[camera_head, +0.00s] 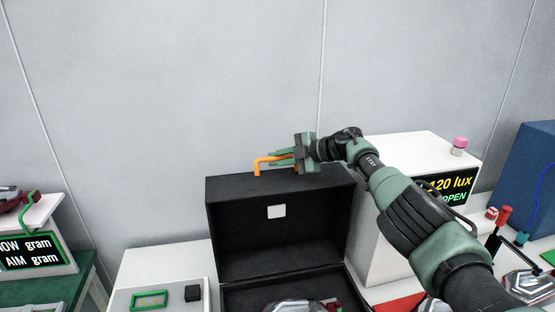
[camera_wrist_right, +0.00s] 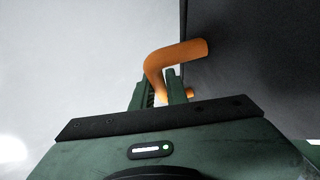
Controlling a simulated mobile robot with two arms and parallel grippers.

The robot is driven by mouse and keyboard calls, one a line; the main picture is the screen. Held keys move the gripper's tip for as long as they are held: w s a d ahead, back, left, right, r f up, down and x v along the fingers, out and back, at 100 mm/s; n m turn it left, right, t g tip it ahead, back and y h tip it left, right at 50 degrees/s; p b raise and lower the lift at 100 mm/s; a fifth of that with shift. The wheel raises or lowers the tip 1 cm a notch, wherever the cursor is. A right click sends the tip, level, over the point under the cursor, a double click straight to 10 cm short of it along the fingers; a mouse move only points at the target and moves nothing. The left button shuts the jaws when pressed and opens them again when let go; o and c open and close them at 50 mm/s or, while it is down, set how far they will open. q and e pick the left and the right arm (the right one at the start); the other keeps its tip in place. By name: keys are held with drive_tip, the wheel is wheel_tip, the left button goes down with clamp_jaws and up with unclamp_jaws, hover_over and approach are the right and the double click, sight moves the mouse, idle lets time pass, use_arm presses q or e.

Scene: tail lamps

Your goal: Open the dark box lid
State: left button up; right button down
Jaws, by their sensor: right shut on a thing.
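The dark box (camera_head: 232,295) stands on the white bench, and its lid (camera_head: 245,235) is raised about upright, with a small white label (camera_head: 276,211) on its inner face. An orange handle (camera_head: 257,167) is fixed at the lid's top edge. My right gripper (camera_head: 285,158) is shut on this handle. In the right wrist view the orange handle (camera_wrist_right: 180,54) passes between the green fingers (camera_wrist_right: 160,92), beside the dark lid (camera_wrist_right: 250,60). A silver and red lamp (camera_head: 295,305) shows inside the box. My left gripper is not in view.
A white unit (camera_head: 400,155) with a lux display stands right of the lid, with a pink knob (camera_head: 459,145) on top. The grey wall rises behind.

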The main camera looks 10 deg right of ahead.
sight(299, 176)
drive_tip(key=shift+s+f, duration=0.1)
drive_tip(key=shift+f, duration=0.2)
drive_tip(key=c, duration=1.6)
unclamp_jaws()
drive_tip(key=shift+a, duration=0.1)
drive_tip(key=shift+r, duration=0.1)
drive_tip(key=shift+s+d+r+p, duration=0.15)
drive_tip(key=shift+d+r+p, duration=0.2)
drive_tip(key=shift+p, duration=0.3)
drive_tip(key=shift+p+v, duration=0.85)
drive_tip(key=shift+p, duration=0.05)
drive_tip(key=v, duration=0.2)
drive_tip(key=b+v, duration=0.1)
drive_tip(key=v, duration=0.1)
drive_tip(key=shift+f, duration=0.25)
drive_tip(key=shift+s+d+r, duration=0.35)
drive_tip(key=shift+s+d, duration=0.1)
